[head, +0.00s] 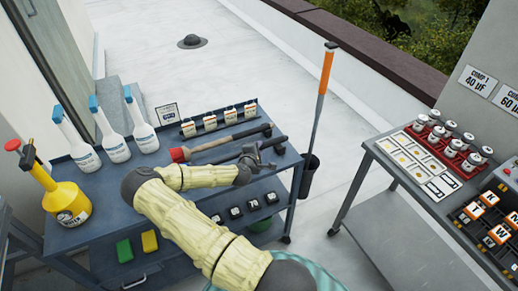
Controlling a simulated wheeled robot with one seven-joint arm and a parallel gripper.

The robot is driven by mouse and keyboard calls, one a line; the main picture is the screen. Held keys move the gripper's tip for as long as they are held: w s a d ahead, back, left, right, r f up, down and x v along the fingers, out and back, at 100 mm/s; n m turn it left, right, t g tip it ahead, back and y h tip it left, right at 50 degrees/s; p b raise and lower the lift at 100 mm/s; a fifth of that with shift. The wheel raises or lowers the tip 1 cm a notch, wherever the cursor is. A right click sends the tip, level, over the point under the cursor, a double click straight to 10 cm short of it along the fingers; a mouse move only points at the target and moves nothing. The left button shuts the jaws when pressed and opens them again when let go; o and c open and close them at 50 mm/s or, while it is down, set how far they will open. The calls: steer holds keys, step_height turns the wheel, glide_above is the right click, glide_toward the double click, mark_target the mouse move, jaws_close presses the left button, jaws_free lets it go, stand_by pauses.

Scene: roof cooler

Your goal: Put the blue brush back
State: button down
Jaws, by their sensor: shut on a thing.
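My gripper (262,157) is over the right part of the dark blue cart's top. It looks shut on a long tool with a dark handle (277,142). The tool's left part runs behind my arm, so I cannot see whether its head is blue. No blue brush head shows clearly in this view. I cannot tell whether the held tool touches the cart top.
The cart (165,170) carries white spray bottles (115,145), a yellow sprayer (65,200) and several small bottles (210,122). An orange-handled pole (326,75) stands in a black holder (309,175) at its right. Another bench (400,172) stands right, with floor between.

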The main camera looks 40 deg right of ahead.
steer(key=shift+f+b, duration=0.7)
steer(key=shift+f, duration=0.6)
steer(key=c, duration=1.1)
jaws_free()
steer(key=b+v, duration=0.2)
steer(key=v, duration=1.5)
steer(key=shift+s+a+r, duration=0.1)
steer(key=shift+a, duration=0.05)
